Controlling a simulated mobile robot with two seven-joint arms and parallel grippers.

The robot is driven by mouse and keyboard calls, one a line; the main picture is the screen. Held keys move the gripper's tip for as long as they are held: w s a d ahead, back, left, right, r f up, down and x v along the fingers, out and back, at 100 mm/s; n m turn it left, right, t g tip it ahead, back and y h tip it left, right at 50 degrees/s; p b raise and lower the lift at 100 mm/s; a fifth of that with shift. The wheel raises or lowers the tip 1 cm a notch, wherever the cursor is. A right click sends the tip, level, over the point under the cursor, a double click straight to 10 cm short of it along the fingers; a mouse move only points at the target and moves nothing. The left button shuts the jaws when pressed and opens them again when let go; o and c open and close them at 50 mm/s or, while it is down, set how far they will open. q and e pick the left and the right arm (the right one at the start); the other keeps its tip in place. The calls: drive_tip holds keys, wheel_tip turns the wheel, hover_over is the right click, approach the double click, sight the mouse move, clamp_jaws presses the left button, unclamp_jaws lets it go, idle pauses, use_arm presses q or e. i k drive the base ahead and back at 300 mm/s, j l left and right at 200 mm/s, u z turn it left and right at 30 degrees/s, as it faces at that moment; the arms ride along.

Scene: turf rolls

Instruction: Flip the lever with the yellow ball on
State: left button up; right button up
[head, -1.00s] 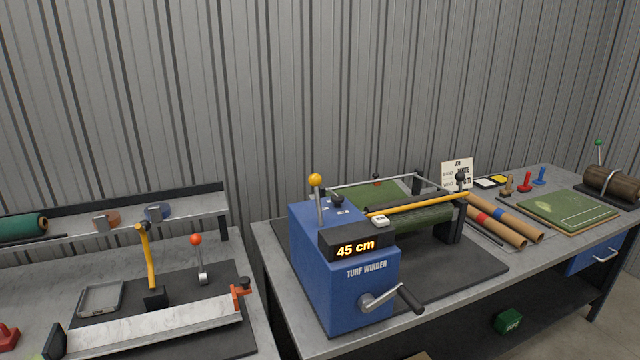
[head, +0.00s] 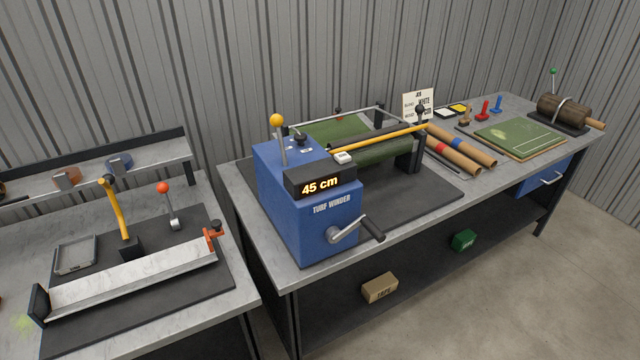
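The winder's display (head: 320,185) reads 45 cm and is lit. A crank handle (head: 358,232) sticks out of the winder's front. Neither of my grippers shows in the head view.
A lever with a red ball (head: 163,188) and a yellow-handled tool (head: 116,210) stand on the left bench (head: 215,290). A yellow bar (head: 385,139) crosses above the winder's green turf roll. Cardboard-coloured tubes (head: 460,150) lie to its right. The floor (head: 500,300) at right front is clear.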

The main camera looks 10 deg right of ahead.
sight(276, 120)
drive_tip(key=u, duration=2)
drive_tip(key=k+l, duration=0.8)
drive_tip(key=k, duration=0.2)
